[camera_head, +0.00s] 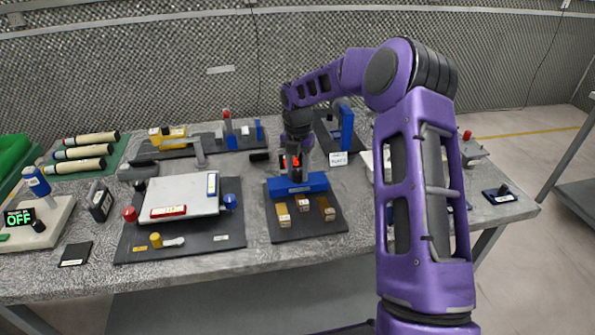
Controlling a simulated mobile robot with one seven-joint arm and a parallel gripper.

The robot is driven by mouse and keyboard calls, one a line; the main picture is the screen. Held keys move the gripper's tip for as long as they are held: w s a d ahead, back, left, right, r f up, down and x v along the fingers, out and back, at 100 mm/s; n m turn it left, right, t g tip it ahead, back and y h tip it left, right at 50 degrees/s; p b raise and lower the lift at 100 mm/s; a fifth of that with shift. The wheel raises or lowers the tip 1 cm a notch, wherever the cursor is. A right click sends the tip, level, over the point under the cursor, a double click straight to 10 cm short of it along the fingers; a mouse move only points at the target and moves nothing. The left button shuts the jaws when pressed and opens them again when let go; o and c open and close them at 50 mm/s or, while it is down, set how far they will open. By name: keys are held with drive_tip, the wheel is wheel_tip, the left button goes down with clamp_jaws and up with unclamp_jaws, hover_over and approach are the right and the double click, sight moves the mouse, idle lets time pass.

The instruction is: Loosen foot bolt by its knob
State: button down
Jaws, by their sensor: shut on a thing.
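My gripper (294,166) points down over a blue fixture (297,187) on a dark mat (286,234) in the middle of the bench. The gripper is shut on a small red part (296,161), which looks like a knob just above the fixture. The fingers hide much of it, and I cannot tell how far it is turned. No label marks the foot bolt clearly at this size.
Left of the fixture, a pale plate (183,193) stands on a mat with a red ball knob (129,214), a blue ball knob (230,202) and a yellow knob (155,240). A blue upright (346,127) stands behind right. My arm hides part of the right side.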

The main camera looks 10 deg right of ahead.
sight(298, 172)
drive_tip(key=shift+n, duration=0.3)
drive_tip(key=shift+c, duration=2.3)
unclamp_jaws()
drive_tip(key=shift+r, duration=0.15)
wheel_tip(298, 172, up, 17)
